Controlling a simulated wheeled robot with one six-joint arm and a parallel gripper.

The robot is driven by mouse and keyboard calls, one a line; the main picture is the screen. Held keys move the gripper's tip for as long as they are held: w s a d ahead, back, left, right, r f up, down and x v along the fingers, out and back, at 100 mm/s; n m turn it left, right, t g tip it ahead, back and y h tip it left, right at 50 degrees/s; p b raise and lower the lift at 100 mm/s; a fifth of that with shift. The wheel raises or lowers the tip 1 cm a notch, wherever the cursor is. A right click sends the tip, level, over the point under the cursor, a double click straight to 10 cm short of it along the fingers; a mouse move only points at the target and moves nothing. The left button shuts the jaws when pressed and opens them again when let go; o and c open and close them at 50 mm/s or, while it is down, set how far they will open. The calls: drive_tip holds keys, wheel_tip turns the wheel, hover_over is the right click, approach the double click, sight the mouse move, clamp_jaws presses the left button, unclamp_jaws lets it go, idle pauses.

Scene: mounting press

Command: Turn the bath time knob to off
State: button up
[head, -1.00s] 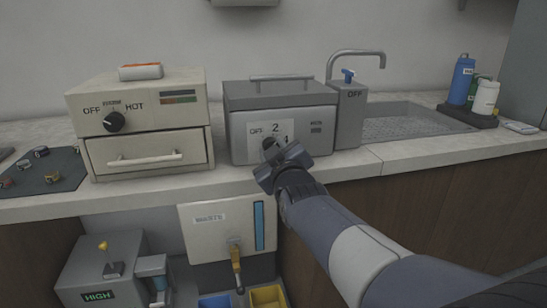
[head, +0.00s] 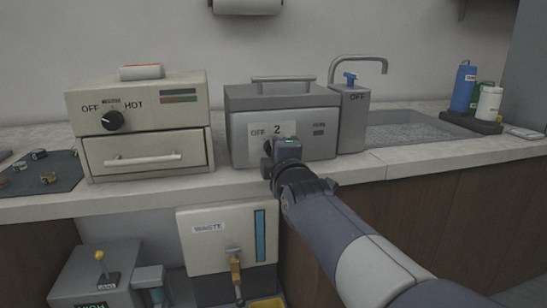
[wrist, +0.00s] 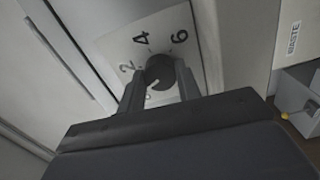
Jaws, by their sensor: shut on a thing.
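The bath time knob (wrist: 160,69) is a dark round knob on a pale dial plate (wrist: 112,45) marked 2, 4 and 6. It sits on the front of the grey lidded bath (head: 310,147), right of the OFF label. My gripper (wrist: 160,86) is shut on the knob, one finger on each side; in the head view my gripper (head: 268,147) covers most of it. A pale pointer line on the knob points to the lower left, towards a partly hidden mark. I cannot read that mark fully.
A beige heater (head: 146,115) with its own OFF/HOT knob and a drawer stands to the left. A dispenser with a tap (head: 350,118) and a sink stand to the right. A waste unit (head: 222,240) hangs below the counter (head: 405,160).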

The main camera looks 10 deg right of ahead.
drive_tip(key=shift+n+b, duration=0.4)
drive_tip(key=shift+n, duration=1.2)
drive_tip(key=o, duration=1)
drive_tip(key=shift+c, duration=0.2)
